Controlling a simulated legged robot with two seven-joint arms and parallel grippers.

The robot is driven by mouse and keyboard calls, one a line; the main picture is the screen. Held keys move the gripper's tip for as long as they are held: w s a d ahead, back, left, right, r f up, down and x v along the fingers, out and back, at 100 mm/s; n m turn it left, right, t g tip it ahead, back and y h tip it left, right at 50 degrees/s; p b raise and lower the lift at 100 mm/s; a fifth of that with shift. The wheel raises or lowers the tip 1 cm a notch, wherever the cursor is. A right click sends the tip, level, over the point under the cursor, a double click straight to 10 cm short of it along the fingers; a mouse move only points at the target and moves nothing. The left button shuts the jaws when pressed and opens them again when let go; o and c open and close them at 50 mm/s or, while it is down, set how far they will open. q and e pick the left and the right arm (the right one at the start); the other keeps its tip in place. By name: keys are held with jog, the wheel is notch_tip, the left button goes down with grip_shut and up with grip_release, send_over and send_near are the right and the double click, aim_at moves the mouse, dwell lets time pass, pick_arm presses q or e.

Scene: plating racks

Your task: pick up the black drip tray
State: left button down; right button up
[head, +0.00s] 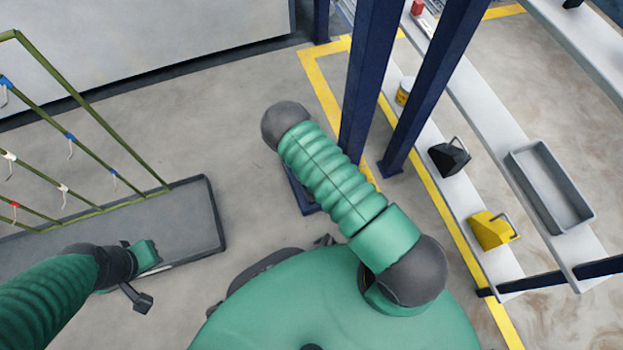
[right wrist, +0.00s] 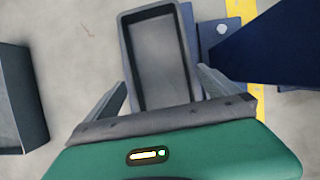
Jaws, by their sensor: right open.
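The black drip tray (right wrist: 160,58) shows in the right wrist view as a rectangular tray with a dark rim and a plain, empty-looking inside. My right gripper (right wrist: 161,78) is open, with one finger on each side of the tray's near part. I see no clear contact, and the height gap is hard to judge. The tray's near end is hidden by the gripper body. In the head view my right arm covers this spot, so I cannot make out the tray or right gripper there. My left gripper (head: 143,278) is low at the left, its jaws unclear.
A blue post (right wrist: 275,50) and its foot plate stand close right of the tray. A long dark-rimmed trough (head: 205,210) lies under the green hook rack (head: 95,120). Shelves at the right hold a grey bin (head: 550,185), a yellow scoop (head: 490,230) and a black scoop (head: 450,158).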

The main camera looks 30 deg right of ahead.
jog(key=shift+b+x, duration=0.35)
jog(key=shift+x, duration=0.45)
jog(key=b+x, duration=0.4)
jog(key=shift+f, duration=0.1)
jog(key=shift+w+f+b, duration=0.15)
jog(key=shift+f+b, duration=0.15)
jog(key=shift+r, duration=0.25)
jog(key=c, duration=1.2)
